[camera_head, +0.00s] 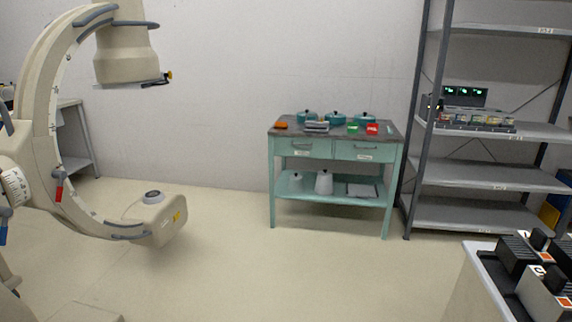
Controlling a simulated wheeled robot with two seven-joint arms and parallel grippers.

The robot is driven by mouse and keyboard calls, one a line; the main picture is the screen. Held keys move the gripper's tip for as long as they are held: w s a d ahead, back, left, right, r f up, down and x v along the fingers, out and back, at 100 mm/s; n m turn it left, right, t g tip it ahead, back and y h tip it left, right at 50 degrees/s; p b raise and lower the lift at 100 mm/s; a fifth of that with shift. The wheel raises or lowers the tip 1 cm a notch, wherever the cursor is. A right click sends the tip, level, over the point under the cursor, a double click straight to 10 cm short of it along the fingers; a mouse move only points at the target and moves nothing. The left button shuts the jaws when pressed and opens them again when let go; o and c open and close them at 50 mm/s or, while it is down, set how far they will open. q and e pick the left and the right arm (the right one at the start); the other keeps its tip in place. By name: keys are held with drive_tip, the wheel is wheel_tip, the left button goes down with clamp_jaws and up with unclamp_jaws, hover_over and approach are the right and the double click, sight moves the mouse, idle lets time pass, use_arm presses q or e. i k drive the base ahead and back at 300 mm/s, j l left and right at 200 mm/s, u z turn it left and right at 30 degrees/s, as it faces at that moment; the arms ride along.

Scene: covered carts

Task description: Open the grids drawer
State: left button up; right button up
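A mint-green cart (272,180) stands against the back wall, a good way ahead of me. Under its grey top are two drawers side by side: a left drawer (290,145) and a right drawer (350,148). Each has a handle and a small white label. Both drawers look shut. The labels are too small to read, so I cannot tell which is the grids drawer. Neither of my grippers is in view.
A large C-arm machine (40,110) fills the left side. A grey metal shelf rack (480,175) stands right of the cart. A white-topped table (482,262) with black devices is at the near right. The floor (270,275) between is clear.

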sight(284, 145)
drive_tip(key=i, duration=2.3)
